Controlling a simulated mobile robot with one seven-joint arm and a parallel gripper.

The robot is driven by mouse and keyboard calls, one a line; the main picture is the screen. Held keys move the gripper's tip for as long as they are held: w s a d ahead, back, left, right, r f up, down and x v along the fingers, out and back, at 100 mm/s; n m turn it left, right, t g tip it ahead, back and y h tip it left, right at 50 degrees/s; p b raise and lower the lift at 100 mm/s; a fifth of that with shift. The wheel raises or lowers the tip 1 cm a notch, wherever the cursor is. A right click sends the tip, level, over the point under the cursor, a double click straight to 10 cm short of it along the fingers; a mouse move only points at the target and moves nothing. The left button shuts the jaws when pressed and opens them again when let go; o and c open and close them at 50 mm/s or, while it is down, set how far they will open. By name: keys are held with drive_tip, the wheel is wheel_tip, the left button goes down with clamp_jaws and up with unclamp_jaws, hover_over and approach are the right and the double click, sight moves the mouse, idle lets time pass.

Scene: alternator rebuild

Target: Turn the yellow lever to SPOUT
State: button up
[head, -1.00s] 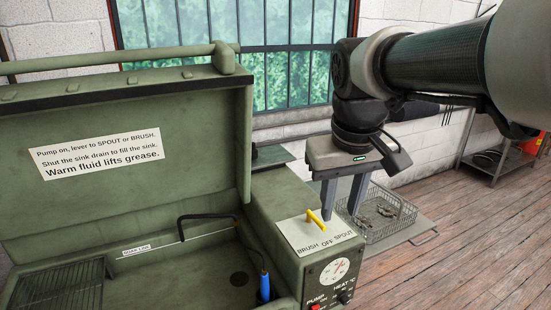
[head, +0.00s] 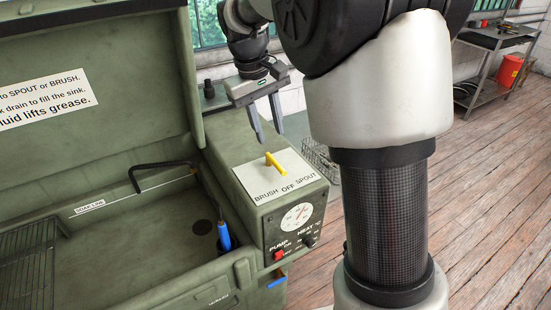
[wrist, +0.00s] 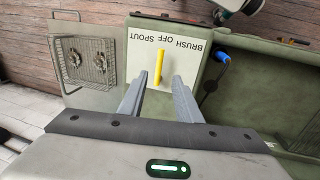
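The yellow lever (head: 275,163) stands on a white plate (head: 266,188) marked BRUSH, OFF and SPOUT, on top of the green washer's control box. Its near end points at about OFF. My gripper (head: 268,138) is open and empty, pointing down behind the lever in the head view. In the wrist view my gripper (wrist: 164,84) has its fingertips spread to either side of the lever's line, and the lever (wrist: 161,68) shows upright between and beyond the tips. I cannot tell whether either finger touches it.
The control box front carries a dial (head: 297,217) and a red pump switch (head: 279,255). The sink basin (head: 150,240) holds a black spout (head: 160,165) and a blue-handled brush (head: 223,236). A wire basket with metal parts (wrist: 85,60) stands beside the box.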

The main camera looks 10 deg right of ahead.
sight(278, 165)
drive_tip(key=f, duration=0.3)
drive_tip(key=d+f, duration=0.1)
drive_tip(key=f, duration=0.3)
drive_tip(key=d+f, duration=0.1)
drive_tip(key=f, duration=0.2)
drive_tip(key=shift+w+f, duration=0.4)
clamp_jaws()
